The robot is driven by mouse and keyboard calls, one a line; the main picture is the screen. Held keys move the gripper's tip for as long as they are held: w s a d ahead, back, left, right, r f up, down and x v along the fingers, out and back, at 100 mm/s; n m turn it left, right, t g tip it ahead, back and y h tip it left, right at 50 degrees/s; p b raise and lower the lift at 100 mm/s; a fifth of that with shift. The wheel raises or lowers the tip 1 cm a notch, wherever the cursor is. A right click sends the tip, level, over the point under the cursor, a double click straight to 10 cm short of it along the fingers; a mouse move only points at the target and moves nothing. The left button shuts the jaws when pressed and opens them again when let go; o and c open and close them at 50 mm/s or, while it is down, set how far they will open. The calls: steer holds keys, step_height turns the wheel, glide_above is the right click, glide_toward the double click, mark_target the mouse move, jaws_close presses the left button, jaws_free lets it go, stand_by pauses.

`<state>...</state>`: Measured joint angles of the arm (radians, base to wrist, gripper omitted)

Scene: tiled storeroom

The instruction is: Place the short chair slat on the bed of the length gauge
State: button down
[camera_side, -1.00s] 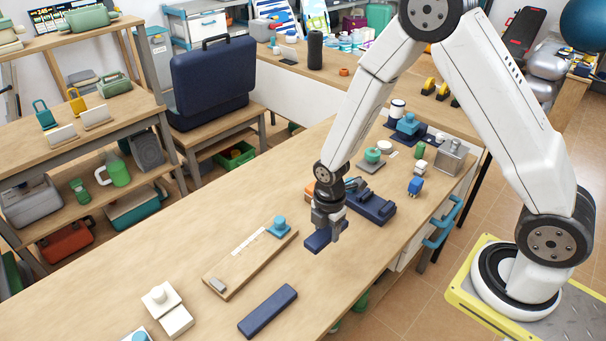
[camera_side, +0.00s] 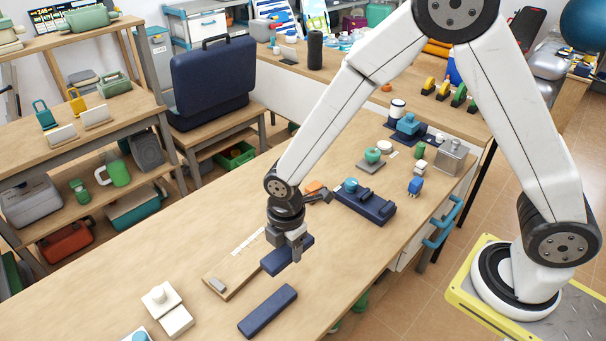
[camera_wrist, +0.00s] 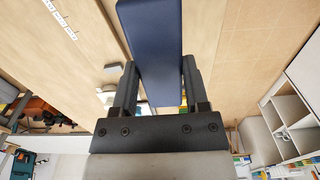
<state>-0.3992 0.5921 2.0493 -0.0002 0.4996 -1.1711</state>
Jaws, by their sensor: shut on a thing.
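My gripper (camera_side: 288,252) is shut on a short dark blue slat (camera_side: 272,265), held flat above the table by its right part. In the wrist view the slat (camera_wrist: 152,40) lies between both fingers and points away from the palm. The length gauge (camera_side: 236,284) is a wooden board with a white scale strip (camera_side: 249,241) along its far side and a grey stop (camera_side: 217,285) at its near-left end. The held slat appears over the gauge's right end and hides it; whether they touch cannot be told. A longer dark blue slat (camera_side: 268,310) lies on the table in front.
White blocks (camera_side: 170,308) lie at the lower left. A dark blue fixture (camera_side: 366,206) and an orange-and-black tool (camera_side: 316,191) lie right of my gripper. A grey metal container (camera_side: 449,157) and small items stand farther right.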

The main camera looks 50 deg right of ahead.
steer(key=w+a+f, duration=0.3)
steer(key=w+f, duration=0.1)
steer(key=w, duration=0.4)
glide_above(241, 266)
steer(key=s, duration=0.1)
step_height(241, 266, down, 4)
steer(key=shift+d+f, duration=0.1)
steer(key=shift+f, duration=0.15)
steer(key=shift+w+f, duration=0.3)
steer(key=shift+f, duration=0.1)
steer(key=shift+w+a+f, duration=0.2)
steer(key=shift+w+f, duration=0.05)
steer(key=shift+f, duration=1.55)
steer(key=shift+f, duration=0.15)
steer(key=shift+c, duration=0.5)
jaws_free()
